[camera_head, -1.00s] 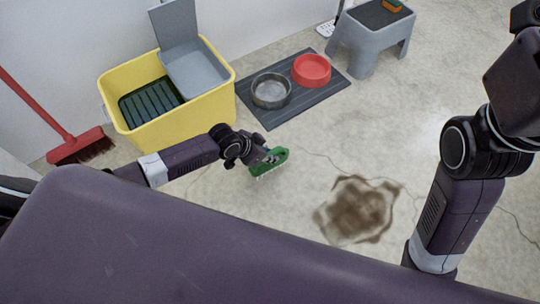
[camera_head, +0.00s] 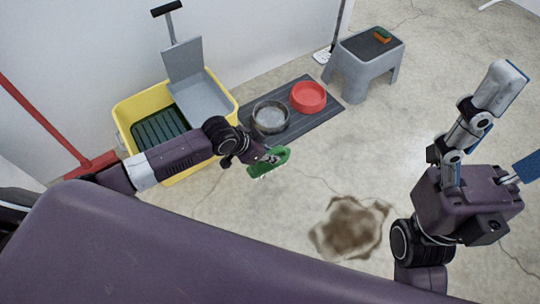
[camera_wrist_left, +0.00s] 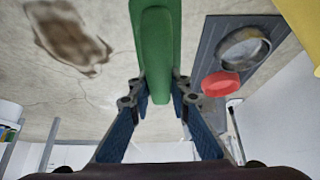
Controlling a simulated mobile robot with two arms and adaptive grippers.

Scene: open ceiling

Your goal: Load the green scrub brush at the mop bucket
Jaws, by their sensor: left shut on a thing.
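The green scrub brush (camera_head: 268,163) is held by my left gripper (camera_head: 256,158), bristles facing down, above the floor to the right of the yellow mop bucket (camera_head: 190,173). In the left wrist view the brush (camera_wrist_left: 157,50) stands between the two blue-padded fingers, which are shut on it. The bucket has a dark ribbed insert (camera_head: 158,131) and a grey wringer part (camera_head: 203,97) with a handle. My left forearm hides part of the bucket's front. My right gripper (camera_head: 508,128) is at the right edge, its fingers spread apart and empty.
A dark mat (camera_head: 318,117) with a metal bowl (camera_head: 270,117) and a red bowl (camera_head: 308,96) lies right of the bucket. A grey step stool (camera_head: 352,80) stands beyond. A red broom (camera_head: 92,164) leans at left. A brown stain (camera_head: 350,227) marks open floor.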

